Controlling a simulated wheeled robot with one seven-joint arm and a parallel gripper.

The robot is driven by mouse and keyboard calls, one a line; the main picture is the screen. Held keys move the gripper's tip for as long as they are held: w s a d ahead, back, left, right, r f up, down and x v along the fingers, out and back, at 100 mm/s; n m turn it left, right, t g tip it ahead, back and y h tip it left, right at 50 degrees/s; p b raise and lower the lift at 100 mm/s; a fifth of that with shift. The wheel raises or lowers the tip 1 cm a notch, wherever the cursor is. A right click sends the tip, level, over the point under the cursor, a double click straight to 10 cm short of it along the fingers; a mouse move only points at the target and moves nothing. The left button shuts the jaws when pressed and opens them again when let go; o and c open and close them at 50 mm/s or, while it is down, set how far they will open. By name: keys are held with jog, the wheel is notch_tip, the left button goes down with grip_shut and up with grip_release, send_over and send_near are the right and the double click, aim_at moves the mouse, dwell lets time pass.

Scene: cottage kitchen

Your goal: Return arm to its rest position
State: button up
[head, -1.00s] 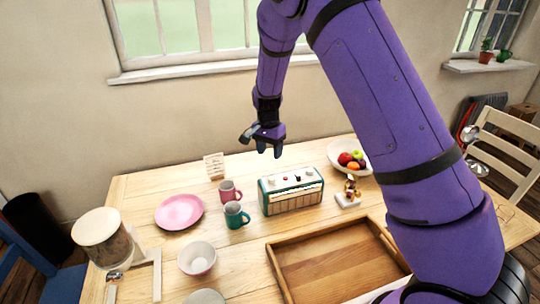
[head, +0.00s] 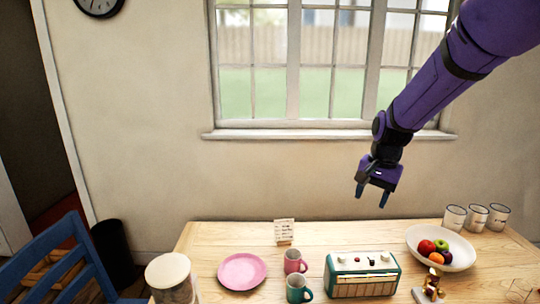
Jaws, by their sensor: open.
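My purple arm reaches in from the upper right of the head view. My gripper (head: 372,194) hangs at its end, fingers pointing down. It is open with nothing between the fingers. It is in front of the wall below the window, above the back of the wooden table (head: 215,234). In the picture it is above the green radio (head: 363,275) and left of the fruit bowl (head: 424,244), apart from both.
On the table are a pink plate (head: 242,271), a pink mug (head: 295,261), a green mug (head: 298,289), a small card (head: 284,231), a figurine (head: 431,287) and three white mugs (head: 476,217). A blue chair (head: 72,246) and a dark bin (head: 113,256) stand at left.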

jog(key=s+d+r+n+t, duration=0.2)
jog(key=s+d+r+n, duration=0.15)
jog(key=s+r, duration=1)
jog(key=s+d+n+t+h, duration=0.1)
jog(key=s+n+t, duration=0.1)
jog(key=s, duration=1.4)
jog(key=shift+s+n, duration=0.15)
jog(key=shift+n, duration=0.7)
